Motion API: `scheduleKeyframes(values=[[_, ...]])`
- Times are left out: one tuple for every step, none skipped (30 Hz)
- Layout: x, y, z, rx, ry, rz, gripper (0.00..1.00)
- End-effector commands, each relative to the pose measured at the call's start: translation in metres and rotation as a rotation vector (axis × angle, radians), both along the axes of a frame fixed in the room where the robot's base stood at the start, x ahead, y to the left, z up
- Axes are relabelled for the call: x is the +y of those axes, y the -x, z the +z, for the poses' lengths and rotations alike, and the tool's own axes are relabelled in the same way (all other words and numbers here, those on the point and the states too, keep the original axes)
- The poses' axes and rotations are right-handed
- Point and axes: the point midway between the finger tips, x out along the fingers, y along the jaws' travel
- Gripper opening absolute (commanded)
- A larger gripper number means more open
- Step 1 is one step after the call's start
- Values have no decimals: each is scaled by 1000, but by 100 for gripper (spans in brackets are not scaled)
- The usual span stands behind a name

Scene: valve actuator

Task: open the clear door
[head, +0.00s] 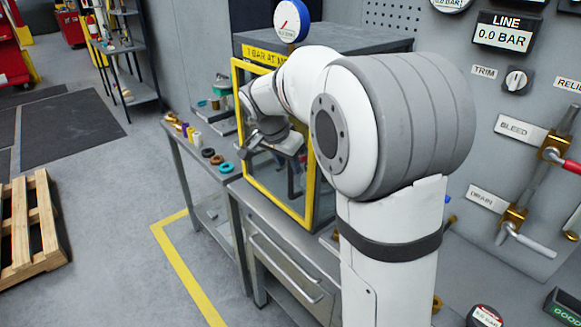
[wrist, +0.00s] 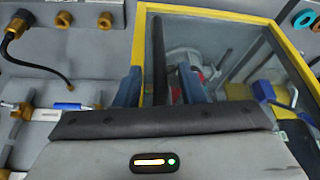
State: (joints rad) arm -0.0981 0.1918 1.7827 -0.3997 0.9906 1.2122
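The clear door with its yellow frame (head: 247,135) is on the front of a grey cabinet and looks closed. My arm hides much of it in the head view. In the wrist view the yellow frame (wrist: 139,40) and the clear pane (wrist: 235,45) fill the upper middle. A dark upright bar (wrist: 158,55), which looks like the door's handle, stands near the frame's left side. My gripper (wrist: 197,90) is open in front of the door. The bar lies between its blue fingers, nearer the left one. I cannot tell whether they touch it.
A side bench (head: 200,160) with small coloured parts stands left of the cabinet. The gauge panel (head: 470,130) with valves is on the right. A wooden pallet (head: 20,230) lies at the far left.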

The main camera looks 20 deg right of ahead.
Motion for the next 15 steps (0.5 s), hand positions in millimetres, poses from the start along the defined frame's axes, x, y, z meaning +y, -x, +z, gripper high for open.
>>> scheduleKeyframes(values=[[-3, -1, -7, 4, 1, -2, 36], [-5, -2, -10, 3, 1, -1, 36], [-6, -3, -15, 4, 1, -2, 36], [-7, -4, -19, 3, 1, -1, 36], [-8, -5, -22, 3, 1, -1, 36], [-9, -6, -25, 2, 0, -1, 36], [-9, -6, -26, 1, 0, 0, 36], [-10, -7, -28, 0, -1, -1, 36], [-10, -7, -29, -1, -1, -1, 36], [-10, -7, -30, -1, -1, -1, 36], [-10, -7, -30, -1, -1, -1, 36], [-10, -7, -31, -1, -1, -1, 36], [-10, -7, -31, -1, -1, 0, 36], [-10, -7, -31, -1, -1, 0, 36], [-10, -7, -31, -1, -1, 0, 36]])
